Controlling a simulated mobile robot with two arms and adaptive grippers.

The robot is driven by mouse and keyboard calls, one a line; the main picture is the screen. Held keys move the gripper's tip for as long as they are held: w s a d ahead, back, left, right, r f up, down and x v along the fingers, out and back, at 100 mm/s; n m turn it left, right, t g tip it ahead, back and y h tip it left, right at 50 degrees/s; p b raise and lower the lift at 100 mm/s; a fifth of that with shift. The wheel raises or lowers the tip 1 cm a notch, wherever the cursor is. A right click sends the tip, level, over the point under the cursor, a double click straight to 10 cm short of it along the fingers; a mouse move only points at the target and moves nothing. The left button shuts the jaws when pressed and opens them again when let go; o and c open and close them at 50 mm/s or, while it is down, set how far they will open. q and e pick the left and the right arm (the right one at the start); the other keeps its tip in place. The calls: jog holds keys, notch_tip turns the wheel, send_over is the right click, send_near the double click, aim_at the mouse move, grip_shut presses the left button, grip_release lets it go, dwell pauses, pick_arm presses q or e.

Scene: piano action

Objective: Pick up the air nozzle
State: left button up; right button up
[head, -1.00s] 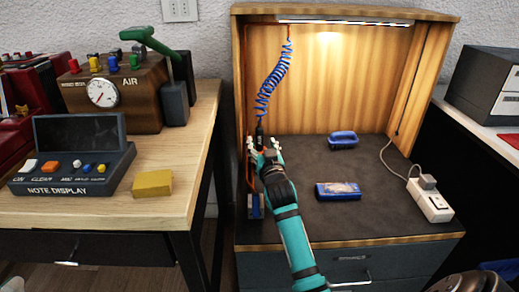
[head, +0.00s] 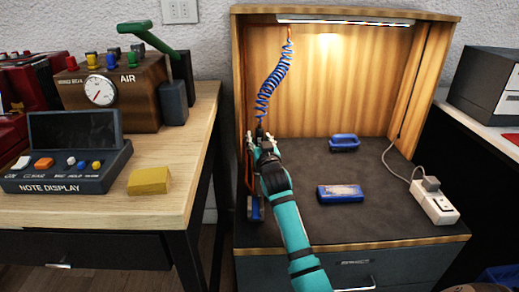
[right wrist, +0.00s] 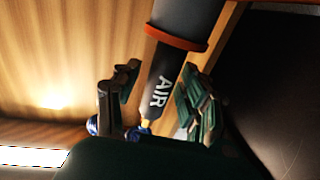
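The air nozzle, a dark body with white "AIR" lettering (right wrist: 160,90), lies between the fingers of my right gripper in the right wrist view. An orange-red band shows beside the lettering. In the head view its dark upper end (head: 259,132) hangs below a blue coiled hose (head: 272,82), at the left side of the wooden cabinet. My right gripper (head: 260,144) is open around it; gaps show beside the nozzle (right wrist: 158,98). The gripper hides most of the nozzle in the head view. My left gripper is not in view.
The cabinet's dark work surface (head: 300,215) holds a blue-handled object (head: 344,142), a blue block-like object (head: 340,193) and a white power strip (head: 437,203). The cabinet's left wall stands close to my right gripper. A wooden table (head: 120,208) is at left.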

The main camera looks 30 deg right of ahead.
grip_shut()
dwell(0.7)
